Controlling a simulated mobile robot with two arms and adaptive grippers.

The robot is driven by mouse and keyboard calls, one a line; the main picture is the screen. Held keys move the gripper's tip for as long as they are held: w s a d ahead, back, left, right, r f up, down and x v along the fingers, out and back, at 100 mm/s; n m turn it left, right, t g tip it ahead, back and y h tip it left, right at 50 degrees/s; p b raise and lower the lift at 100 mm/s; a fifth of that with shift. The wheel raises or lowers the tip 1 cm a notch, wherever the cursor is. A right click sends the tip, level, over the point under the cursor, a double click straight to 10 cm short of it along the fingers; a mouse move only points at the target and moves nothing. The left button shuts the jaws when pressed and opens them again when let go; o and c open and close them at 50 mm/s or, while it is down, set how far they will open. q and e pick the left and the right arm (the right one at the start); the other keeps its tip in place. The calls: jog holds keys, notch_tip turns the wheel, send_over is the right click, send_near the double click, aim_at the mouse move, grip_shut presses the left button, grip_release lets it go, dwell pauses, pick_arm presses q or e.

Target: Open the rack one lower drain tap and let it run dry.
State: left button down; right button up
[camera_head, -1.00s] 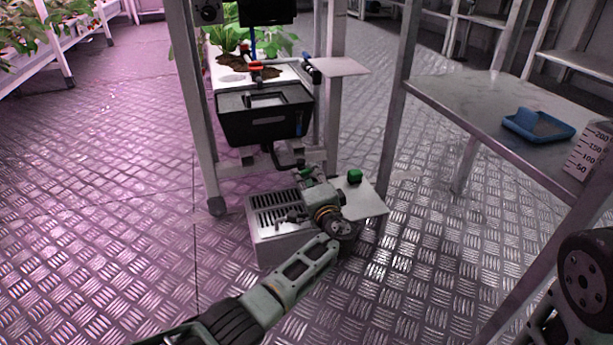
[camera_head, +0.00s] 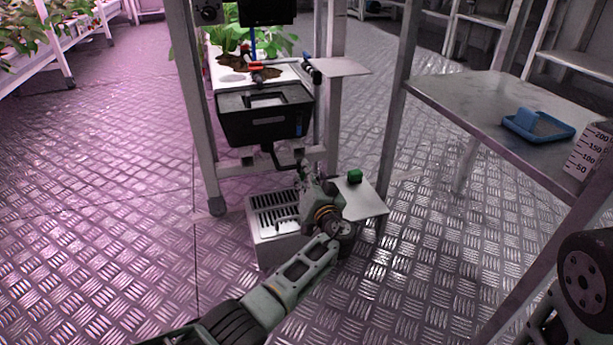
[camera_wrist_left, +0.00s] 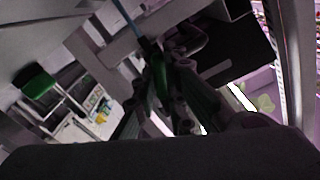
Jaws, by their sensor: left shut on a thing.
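The rack's lower black tank (camera_head: 265,122) hangs in the metal frame, with a dark drain pipe (camera_head: 270,160) below it. My left gripper (camera_head: 305,172) points up at the end of this pipe, where the tap is. It is shut on the green tap handle, which shows between the fingers in the left wrist view (camera_wrist_left: 160,80); in the head view the gripper mostly hides it. The handle's exact angle and any water flow cannot be made out. A grey slotted drain box (camera_head: 258,232) stands on the floor under the pipe. My right gripper is not in view.
A small plate (camera_head: 368,203) beside the drain box carries a green block (camera_head: 355,176). A metal table (camera_head: 470,100) at right holds a blue tray (camera_head: 538,138). Rack posts (camera_head: 200,110) stand close around the tank. The patterned floor at left is clear.

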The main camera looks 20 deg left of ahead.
pick_arm(q)
jog(key=n, duration=0.5)
jog(key=shift+a, duration=0.1)
dwell(0.5)
jog(key=c, duration=1.8)
grip_release()
notch_tip(320, 180, up, 10)
jog(key=shift+s+f, duration=0.1)
